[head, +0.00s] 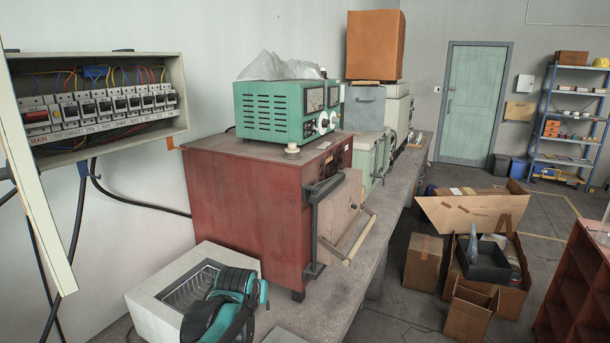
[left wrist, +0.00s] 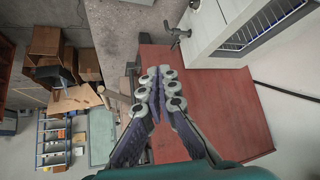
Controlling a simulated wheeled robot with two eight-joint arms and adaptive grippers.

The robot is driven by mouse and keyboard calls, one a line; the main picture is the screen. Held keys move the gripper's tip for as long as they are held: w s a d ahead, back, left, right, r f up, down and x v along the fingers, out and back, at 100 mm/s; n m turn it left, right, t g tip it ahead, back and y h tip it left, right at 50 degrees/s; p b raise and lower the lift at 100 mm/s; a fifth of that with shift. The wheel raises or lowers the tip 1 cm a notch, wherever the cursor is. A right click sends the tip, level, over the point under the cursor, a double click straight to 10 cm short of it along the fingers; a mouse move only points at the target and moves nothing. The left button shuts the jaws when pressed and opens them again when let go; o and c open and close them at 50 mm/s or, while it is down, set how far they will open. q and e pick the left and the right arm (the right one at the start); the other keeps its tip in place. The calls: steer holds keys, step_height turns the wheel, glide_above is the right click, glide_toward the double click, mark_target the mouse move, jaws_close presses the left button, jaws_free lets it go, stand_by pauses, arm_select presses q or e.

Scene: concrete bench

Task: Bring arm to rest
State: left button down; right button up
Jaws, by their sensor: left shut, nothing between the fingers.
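My left gripper (left wrist: 152,88) shows in the left wrist view with its two fingers drawn together at the tips and nothing between them. The red cabinet (left wrist: 205,100) fills the background behind the fingers there. In the head view, teal and black links of my own arm stand at the bottom left, in front of a white box with a wire rack (head: 152,302). I cannot make out the left fingertips in the head view. My right gripper is in neither view.
The red cabinet (head: 240,205) with a protruding front handle stands on the concrete bench (head: 345,290). A green meter unit (head: 270,110) sits on it. An open breaker panel (head: 95,105) hangs on the left wall. Cardboard boxes (head: 423,262) and a red shelf (head: 578,285) stand right.

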arm_select(q)
steer(key=s+a+f, duration=0.1)
steer(key=s+f, duration=0.1)
steer(key=s, duration=0.8)
steer(key=s+a+f+g, duration=0.1)
steer(key=s+a+f, duration=0.1)
steer(key=s, duration=0.8)
steer(key=s+a+f, duration=0.2)
steer(key=s, duration=0.7)
steer(key=shift+s, duration=0.4)
